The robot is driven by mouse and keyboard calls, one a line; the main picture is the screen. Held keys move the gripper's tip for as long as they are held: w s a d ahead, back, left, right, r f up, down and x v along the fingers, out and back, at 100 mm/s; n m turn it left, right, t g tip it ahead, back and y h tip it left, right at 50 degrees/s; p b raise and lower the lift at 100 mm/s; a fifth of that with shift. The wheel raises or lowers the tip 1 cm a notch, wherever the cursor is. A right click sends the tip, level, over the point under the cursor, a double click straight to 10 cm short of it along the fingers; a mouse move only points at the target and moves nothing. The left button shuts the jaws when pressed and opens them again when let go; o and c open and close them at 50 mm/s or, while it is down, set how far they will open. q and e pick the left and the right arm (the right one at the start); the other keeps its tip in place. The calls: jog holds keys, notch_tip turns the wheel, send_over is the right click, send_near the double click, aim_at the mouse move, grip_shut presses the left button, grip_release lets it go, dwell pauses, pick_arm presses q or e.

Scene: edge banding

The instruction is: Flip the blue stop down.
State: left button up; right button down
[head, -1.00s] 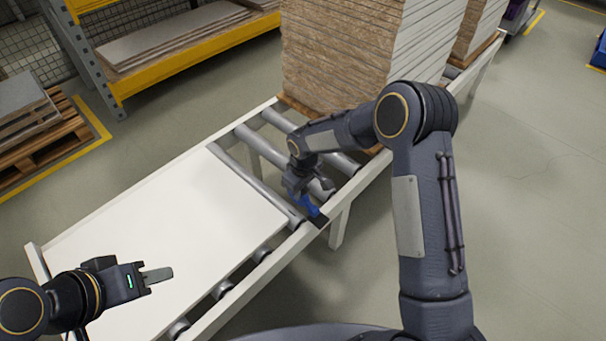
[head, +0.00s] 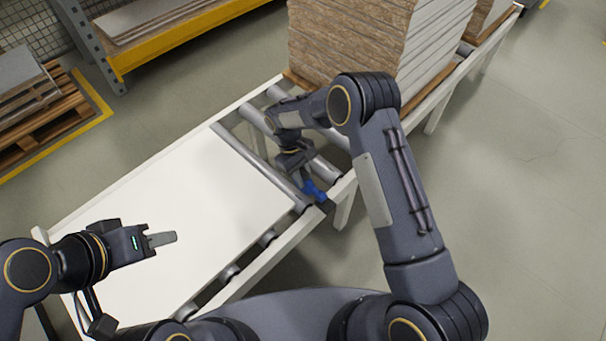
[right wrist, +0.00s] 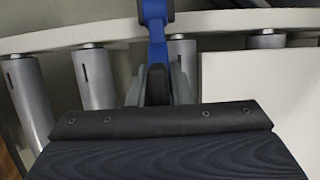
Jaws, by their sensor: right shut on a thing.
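The blue stop (head: 314,191) is at the near side rail of the roller conveyor, by the right corner of the white panel (head: 190,210). My right gripper (head: 305,180) is at the stop and partly hides it in the head view. In the right wrist view, the blue stop (right wrist: 155,38) runs up from between the fingers of the right gripper (right wrist: 157,88), which are shut on its lower part. My left gripper (head: 163,239) hovers over the left part of the panel, with nothing seen in it; its finger gap does not show clearly.
A tall stack of boards (head: 360,45) stands on the conveyor behind my right arm. Bare rollers (head: 262,166) lie between stack and panel. A yellow-edged rack (head: 190,35) and a pallet (head: 35,115) are at the left. The floor at right is clear.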

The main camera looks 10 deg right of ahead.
jog(key=shift+s+d+f, duration=0.1)
jog(key=shift+f, duration=0.05)
jog(key=c, duration=1.4)
grip_release()
jog(key=p+v, duration=0.1)
jog(key=v, duration=0.7)
